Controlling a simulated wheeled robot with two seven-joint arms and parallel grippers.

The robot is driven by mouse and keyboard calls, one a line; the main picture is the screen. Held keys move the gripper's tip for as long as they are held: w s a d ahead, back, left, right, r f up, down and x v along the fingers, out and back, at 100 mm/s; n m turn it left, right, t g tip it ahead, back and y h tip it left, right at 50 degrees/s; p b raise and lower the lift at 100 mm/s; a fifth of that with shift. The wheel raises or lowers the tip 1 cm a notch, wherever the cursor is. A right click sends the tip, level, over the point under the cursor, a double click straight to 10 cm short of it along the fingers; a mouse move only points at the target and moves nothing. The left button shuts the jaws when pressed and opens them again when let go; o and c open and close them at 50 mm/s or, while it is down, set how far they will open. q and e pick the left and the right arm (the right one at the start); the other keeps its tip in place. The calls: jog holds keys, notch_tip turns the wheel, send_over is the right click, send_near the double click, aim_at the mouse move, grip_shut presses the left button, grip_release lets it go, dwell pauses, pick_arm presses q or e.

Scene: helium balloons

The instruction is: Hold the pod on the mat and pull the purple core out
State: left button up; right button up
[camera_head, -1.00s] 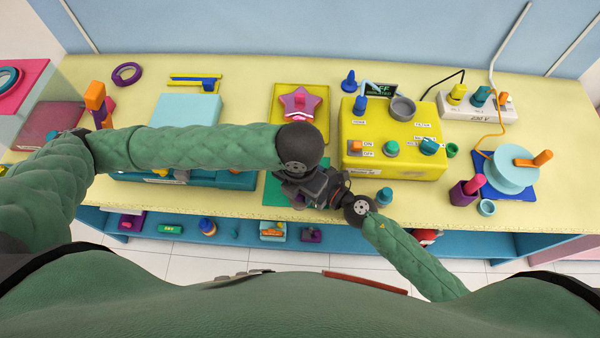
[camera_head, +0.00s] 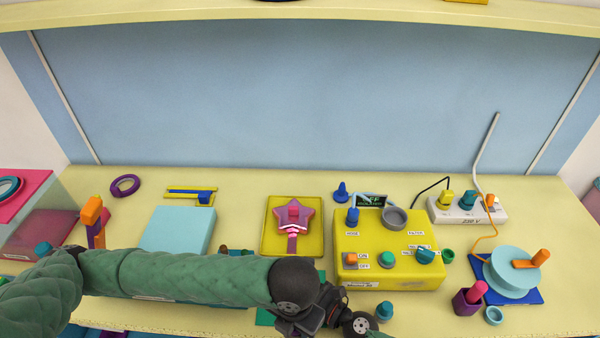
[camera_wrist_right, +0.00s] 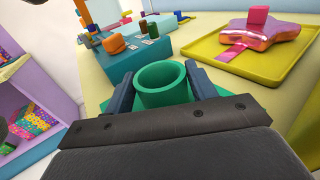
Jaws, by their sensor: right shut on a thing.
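In the right wrist view, my right gripper (camera_wrist_right: 160,78) is shut on a green round pod (camera_wrist_right: 161,96), with one finger on each side. The pod stands upright with its open top showing, and the inside looks empty. It stands at a green mat (camera_wrist_right: 112,103), of which a strip also shows in the head view (camera_head: 265,317). In the head view my left forearm crosses from the left, and its dark wrist (camera_head: 296,290) hangs over the mat area. My left fingertips are hidden. I cannot make out the purple core in either view.
A yellow tray with a pink star (camera_head: 293,213) lies behind the hands. A yellow switch box (camera_head: 390,250) is just to the right. A small teal piece (camera_head: 384,311), a purple cup with a pink peg (camera_head: 467,302) and a light-blue reel (camera_head: 513,272) stand farther right.

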jog(key=o, duration=1.6)
jog(key=shift+c, duration=0.2)
